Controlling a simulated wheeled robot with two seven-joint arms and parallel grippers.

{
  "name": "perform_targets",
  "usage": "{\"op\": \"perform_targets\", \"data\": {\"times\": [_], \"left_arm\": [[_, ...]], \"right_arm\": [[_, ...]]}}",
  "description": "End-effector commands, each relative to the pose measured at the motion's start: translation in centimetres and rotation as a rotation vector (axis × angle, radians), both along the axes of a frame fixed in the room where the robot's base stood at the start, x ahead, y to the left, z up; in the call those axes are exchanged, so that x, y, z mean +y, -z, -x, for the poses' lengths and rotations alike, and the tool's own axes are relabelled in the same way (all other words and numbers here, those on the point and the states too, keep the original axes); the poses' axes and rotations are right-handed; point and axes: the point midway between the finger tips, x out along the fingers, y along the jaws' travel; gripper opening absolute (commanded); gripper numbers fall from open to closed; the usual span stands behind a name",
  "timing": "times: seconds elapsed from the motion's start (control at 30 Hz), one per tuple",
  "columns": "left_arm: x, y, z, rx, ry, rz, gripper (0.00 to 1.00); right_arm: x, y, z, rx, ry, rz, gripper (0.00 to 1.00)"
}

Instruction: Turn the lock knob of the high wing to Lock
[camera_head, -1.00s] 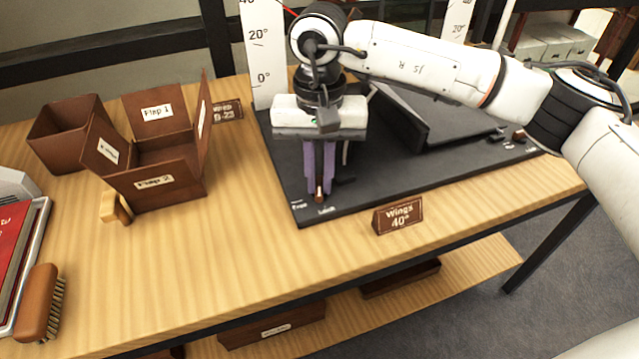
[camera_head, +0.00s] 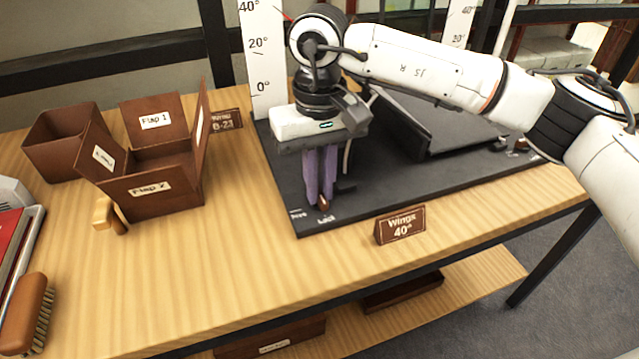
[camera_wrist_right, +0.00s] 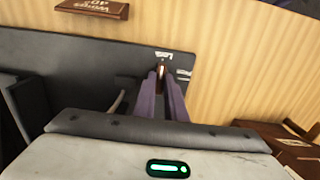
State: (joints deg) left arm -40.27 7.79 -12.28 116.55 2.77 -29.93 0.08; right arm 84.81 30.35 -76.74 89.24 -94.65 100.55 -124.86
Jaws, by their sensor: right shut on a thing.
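The lock knob (camera_head: 323,203) is brown and sits at the front left of the black cradle board (camera_head: 285,190), behind the printed Lock label (camera_head: 326,219). The Free label (camera_head: 298,214) is to its left. My right gripper (camera_head: 321,197) points down with its purple fingers shut on the knob, hiding much of it. In the right wrist view the knob (camera_wrist_right: 161,71) shows between the fingertips and points at the Lock label (camera_wrist_right: 163,55). A dark raised wing (camera_head: 410,118) stands right of the gripper. My left gripper is not in view.
The "Wings 40°" sign (camera_head: 400,225) stands in front of the board. An open brown flap box (camera_head: 150,190) and another brown box (camera_head: 62,140) are at left. A brush (camera_head: 25,313) lies at the near left. The table's front middle is clear.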

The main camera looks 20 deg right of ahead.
Motion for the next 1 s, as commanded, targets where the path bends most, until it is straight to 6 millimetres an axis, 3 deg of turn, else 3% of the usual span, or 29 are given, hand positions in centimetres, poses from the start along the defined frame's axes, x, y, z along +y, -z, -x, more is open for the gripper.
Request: {"op": "perform_targets", "data": {"times": [0.2, 0.23, 0.33, 0.67, 0.77, 1.0], "left_arm": [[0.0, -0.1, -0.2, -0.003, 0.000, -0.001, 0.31], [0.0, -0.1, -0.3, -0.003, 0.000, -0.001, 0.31], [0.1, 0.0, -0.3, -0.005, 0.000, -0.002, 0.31], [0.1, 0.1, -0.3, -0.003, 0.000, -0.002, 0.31], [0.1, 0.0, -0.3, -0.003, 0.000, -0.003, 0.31], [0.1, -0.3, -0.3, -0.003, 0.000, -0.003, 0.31]], "right_arm": [[0.0, -0.2, 0.0, -0.003, -0.003, 0.000, 0.00], [0.0, -0.2, 0.0, -0.003, -0.003, 0.000, 0.16], [0.0, -0.1, 0.0, -0.002, -0.002, 0.000, 0.30], [0.0, -0.4, 0.0, -0.002, -0.001, 0.000, 0.30], [0.0, -1.5, -0.1, -0.004, 0.000, 0.000, 0.30], [0.1, -6.3, -0.1, -0.006, -0.001, -0.001, 0.30]]}}
